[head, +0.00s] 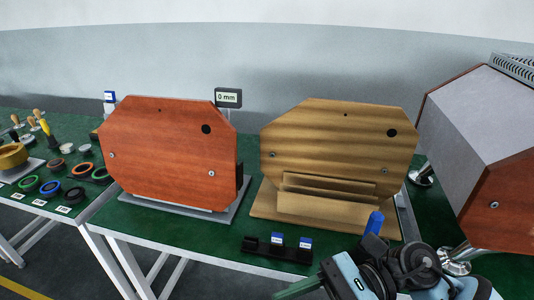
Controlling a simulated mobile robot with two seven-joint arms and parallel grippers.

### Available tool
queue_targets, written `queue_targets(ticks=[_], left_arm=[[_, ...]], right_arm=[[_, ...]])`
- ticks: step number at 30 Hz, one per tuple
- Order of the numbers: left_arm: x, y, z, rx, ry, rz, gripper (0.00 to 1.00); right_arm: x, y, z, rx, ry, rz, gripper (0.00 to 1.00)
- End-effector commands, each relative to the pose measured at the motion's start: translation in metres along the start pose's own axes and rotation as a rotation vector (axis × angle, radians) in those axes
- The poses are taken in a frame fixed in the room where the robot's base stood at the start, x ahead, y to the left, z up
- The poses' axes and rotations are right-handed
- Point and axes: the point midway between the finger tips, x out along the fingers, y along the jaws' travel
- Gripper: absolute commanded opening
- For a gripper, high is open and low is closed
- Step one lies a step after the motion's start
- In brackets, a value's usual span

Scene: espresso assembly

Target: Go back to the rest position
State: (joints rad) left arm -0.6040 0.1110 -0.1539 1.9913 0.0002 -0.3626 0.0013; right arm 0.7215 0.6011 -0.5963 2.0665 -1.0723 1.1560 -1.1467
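My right arm and gripper (345,277) come in at the lower right, in front of the table. The fingertips cannot be made out, so I cannot tell whether the gripper is open or shut. A green bar (296,288) sticks out to the left beside it; what it belongs to is unclear. A blue rounded piece (375,222) shows just behind the arm; whether it is held or stands on the table is unclear. My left gripper is not in view.
A red side panel (170,150) stands on a grey base. A wooden panel (325,140) stands right of it, and a grey-and-red machine body (480,120) at far right. A black holder (275,250) lies in front. Rings and tools (50,187) fill the left table.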

Motion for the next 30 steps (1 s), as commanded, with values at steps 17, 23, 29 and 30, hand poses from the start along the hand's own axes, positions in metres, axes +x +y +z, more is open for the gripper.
queue_targets(ticks=[17,23,29,30], left_arm=[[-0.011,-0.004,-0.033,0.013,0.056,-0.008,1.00],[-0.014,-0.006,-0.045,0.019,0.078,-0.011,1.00],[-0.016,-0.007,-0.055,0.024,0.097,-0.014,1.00],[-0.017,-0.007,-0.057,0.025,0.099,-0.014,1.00]], right_arm=[[-0.072,-0.039,-0.074,1.461,-1.298,-0.523,0.52],[-0.099,0.011,-0.177,1.950,-1.807,-0.676,0.52],[-0.097,0.099,-0.267,-2.004,2.010,0.706,0.52],[-0.095,0.117,-0.280,-1.920,1.962,0.682,0.52]])
